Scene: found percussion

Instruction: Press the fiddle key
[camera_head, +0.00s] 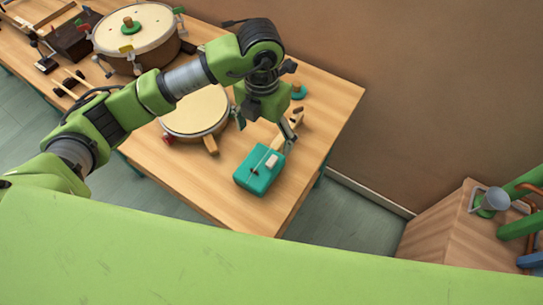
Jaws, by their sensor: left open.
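A teal box (255,178) sits near the right front edge of the wooden table, with a thin line or rod across its top. A small pale block (272,161) on its top looks like the key, though I cannot read any label on it. My left gripper (264,133) hangs open with its fingers spread, just behind the box in the picture. I see nothing between its fingers. Its height above the table and any contact with the wooden piece (295,118) beside it are hard to tell. My right gripper is not in view.
A round pan-like drum (195,112) with a wooden handle lies left of the box, partly behind my left arm. A larger drum (140,30) stands farther back on the table (190,185). A wooden crate (440,230) stands apart at right, with a grey funnel (495,199).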

